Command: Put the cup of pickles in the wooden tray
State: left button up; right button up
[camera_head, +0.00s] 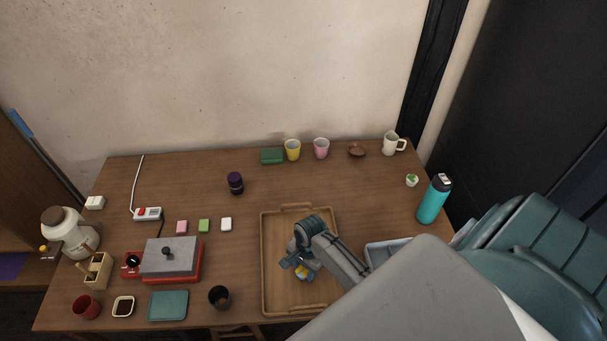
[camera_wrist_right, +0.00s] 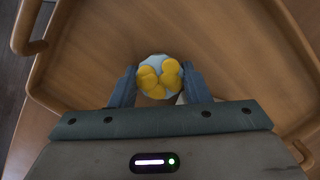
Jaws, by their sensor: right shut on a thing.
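The cup of pickles (camera_wrist_right: 158,68), a small pale cup topped with yellow rounds, is between the two fingers of my right gripper (camera_wrist_right: 160,84) in the right wrist view. The gripper is shut on it. In the head view my right gripper (camera_head: 297,262) and the cup's yellow top (camera_head: 302,273) are over the wooden tray (camera_head: 270,285), inside its rim. I cannot tell whether the cup touches the tray floor. The tray also fills much of the right wrist view (camera_wrist_right: 245,75). My left gripper is not in view.
A dark cup (camera_head: 219,297) stands left of the tray. A grey bin (camera_head: 388,253) lies to its right, partly behind my arm. A red-based box with a grey lid (camera_head: 171,258) and a teal bottle (camera_head: 433,200) stand farther out. The tray's left part is bare.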

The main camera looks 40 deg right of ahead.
jog(key=shift+f, duration=0.15)
jog(key=o, duration=0.9)
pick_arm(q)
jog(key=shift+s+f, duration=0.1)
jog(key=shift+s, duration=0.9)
pick_arm(e)
jog(key=shift+o, duration=0.2)
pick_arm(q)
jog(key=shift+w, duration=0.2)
pick_arm(e)
jog(key=shift+r, duration=0.35)
pick_arm(q)
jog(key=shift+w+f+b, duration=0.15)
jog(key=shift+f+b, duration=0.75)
jog(key=shift+b, duration=0.05)
pick_arm(e)
notch_tip(320, 180, up, 12)
jog(key=d, duration=0.1)
jog(key=shift+w+d+f, duration=0.2)
jog(key=shift+d, duration=0.15)
